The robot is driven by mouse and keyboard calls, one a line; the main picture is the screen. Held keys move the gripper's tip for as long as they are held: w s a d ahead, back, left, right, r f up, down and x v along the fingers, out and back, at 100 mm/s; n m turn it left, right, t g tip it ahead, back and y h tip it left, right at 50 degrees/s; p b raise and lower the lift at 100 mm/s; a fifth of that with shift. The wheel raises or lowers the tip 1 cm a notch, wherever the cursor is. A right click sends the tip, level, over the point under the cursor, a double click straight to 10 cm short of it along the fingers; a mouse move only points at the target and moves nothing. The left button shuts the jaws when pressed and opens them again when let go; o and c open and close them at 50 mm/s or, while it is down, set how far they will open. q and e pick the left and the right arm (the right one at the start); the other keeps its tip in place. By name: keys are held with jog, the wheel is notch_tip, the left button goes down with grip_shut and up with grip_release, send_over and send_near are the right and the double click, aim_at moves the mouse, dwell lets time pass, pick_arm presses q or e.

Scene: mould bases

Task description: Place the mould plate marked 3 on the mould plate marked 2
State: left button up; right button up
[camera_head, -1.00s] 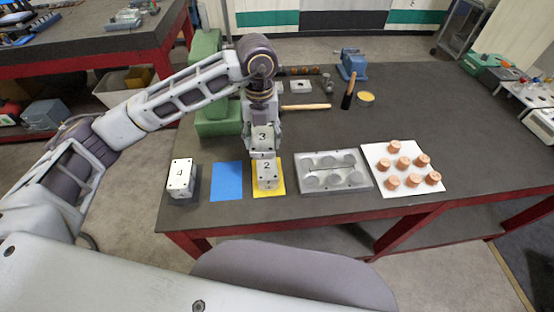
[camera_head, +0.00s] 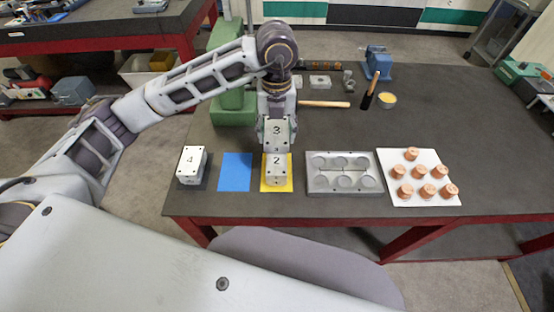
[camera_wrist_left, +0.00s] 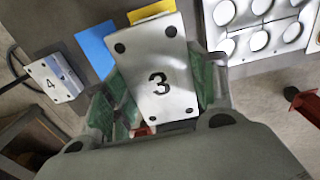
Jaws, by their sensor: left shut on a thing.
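The mould plate marked 3 (camera_head: 278,132) is a grey metal block held in my left gripper (camera_head: 277,138), whose jaws are shut on it. It also fills the middle of the left wrist view (camera_wrist_left: 157,75), between the two fingers (camera_wrist_left: 160,98). The mould plate marked 2 (camera_head: 276,172) sits on the yellow mat (camera_head: 288,187). Plate 3 is over the far part of plate 2 in the head view; I cannot tell whether they touch. In the wrist view plate 3 hides plate 2. My right gripper is in neither view.
The plate marked 4 (camera_head: 191,165) stands at the left, beside a blue mat (camera_head: 235,172). A grey tray with round pockets (camera_head: 345,187) and a white board (camera_head: 398,198) with several copper pieces lie to the right. A green machine (camera_head: 232,108) stands behind.

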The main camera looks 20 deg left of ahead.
pick_arm(q)
jog(key=shift+f, duration=0.1)
jog(key=shift+f, duration=0.2)
send_over(277, 160)
notch_tip(277, 160, down, 5)
jog(key=shift+r+p, duration=0.1)
jog(key=shift+p, duration=0.35)
jog(key=shift+f, duration=0.4)
jog(key=shift+f, duration=0.1)
jog(key=shift+f+p, duration=0.3)
jog(key=shift+f, duration=1.5)
jog(key=shift+f, duration=0.15)
